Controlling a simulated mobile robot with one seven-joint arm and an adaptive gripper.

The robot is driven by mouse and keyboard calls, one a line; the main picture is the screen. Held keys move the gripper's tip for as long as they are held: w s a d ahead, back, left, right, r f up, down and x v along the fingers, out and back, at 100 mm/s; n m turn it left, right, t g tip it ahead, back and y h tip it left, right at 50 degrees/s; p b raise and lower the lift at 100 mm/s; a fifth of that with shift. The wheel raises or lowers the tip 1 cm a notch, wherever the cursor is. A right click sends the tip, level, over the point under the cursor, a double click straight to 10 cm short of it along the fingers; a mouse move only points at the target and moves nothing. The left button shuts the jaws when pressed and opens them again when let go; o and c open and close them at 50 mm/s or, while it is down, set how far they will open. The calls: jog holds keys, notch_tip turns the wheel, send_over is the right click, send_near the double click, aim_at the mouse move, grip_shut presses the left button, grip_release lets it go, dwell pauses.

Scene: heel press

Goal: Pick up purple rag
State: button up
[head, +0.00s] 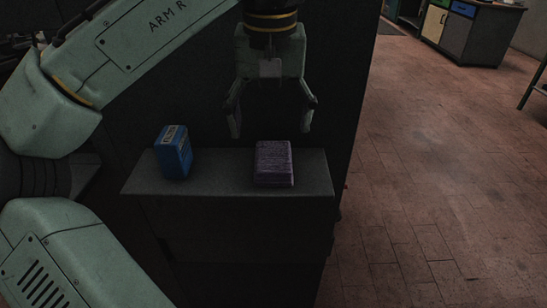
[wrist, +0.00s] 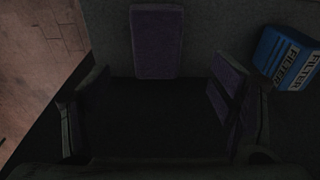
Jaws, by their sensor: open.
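The purple rag (head: 273,163) is a folded, block-like bundle lying on a grey ledge (head: 222,183), right of its middle. It also shows at the top centre of the wrist view (wrist: 157,42). My gripper (head: 271,133) is open and empty, with its fingers pointing down. It hangs above the rag in the head view, apart from it. In the wrist view my gripper's two fingers (wrist: 155,108) stand wide at left and right, with the rag beyond the gap between them.
A blue box (head: 174,152) stands on the ledge left of the rag; the wrist view shows it marked FILTER (wrist: 284,57). A dark panel (head: 205,105) rises behind the ledge. Tiled floor (head: 430,180) lies open to the right, with a cabinet (head: 470,30) far back.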

aim_at(274, 155)
jog(key=f, duration=0.2)
jog(key=f+p, duration=0.1)
jog(key=f, duration=0.3)
jog(key=shift+w+d+f+p, duration=0.2)
jog(key=shift+w+f+p, duration=0.1)
jog(key=shift+f, duration=0.05)
jog(key=c, duration=1.1)
jog(key=shift+r, duration=0.1)
jog(key=shift+c, duration=0.2)
jog(key=shift+r+b, duration=0.3)
jog(key=shift+r, duration=0.25)
notch_tip(274, 155, up, 2)
jog(key=shift+r+b, duration=0.1)
jog(key=shift+b, duration=0.3)
jog(key=s+d+r+b, duration=0.1)
jog(key=s+b, duration=0.2)
jog(key=s, duration=1.3)
jog(key=shift+d+r+b, duration=0.15)
jog(key=shift+r+b, duration=0.15)
jog(key=shift+b, duration=0.05)
